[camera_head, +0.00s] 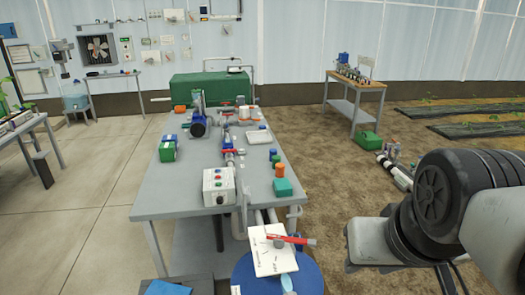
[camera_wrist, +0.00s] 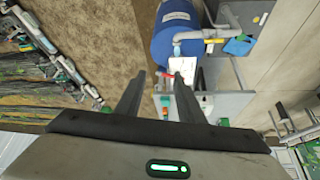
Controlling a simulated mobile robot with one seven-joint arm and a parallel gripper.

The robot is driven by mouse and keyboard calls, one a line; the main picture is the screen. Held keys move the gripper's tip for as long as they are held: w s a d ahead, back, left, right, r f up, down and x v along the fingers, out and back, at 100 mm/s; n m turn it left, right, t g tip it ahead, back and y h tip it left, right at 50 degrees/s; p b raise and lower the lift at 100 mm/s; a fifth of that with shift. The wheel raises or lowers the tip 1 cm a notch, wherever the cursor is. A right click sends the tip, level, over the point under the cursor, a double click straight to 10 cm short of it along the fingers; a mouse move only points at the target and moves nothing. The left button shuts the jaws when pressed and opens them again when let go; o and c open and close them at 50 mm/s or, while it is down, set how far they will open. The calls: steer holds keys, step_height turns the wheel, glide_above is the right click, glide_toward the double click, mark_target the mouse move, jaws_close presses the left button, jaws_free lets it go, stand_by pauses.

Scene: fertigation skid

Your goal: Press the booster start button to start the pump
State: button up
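A light grey control box (camera_head: 218,187) stands on the near end of the grey skid table in the head view. It has small coloured buttons on its sloped face, a red one among them; their labels are too small to read, so I cannot tell which is the booster start button. My gripper (camera_wrist: 159,77) shows in the wrist view with its two dark fingers spread apart and nothing between them. It is well away from the table, which appears beyond and below the fingertips. In the head view only my arm shows at the right; the gripper is out of that frame.
A blue tank (camera_head: 278,276) with a white card and red-handled valve stands before the table (camera_head: 170,203). Bare soil lies to the right; the concrete floor at left is open.

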jaws_close()
stand_by(1.4)
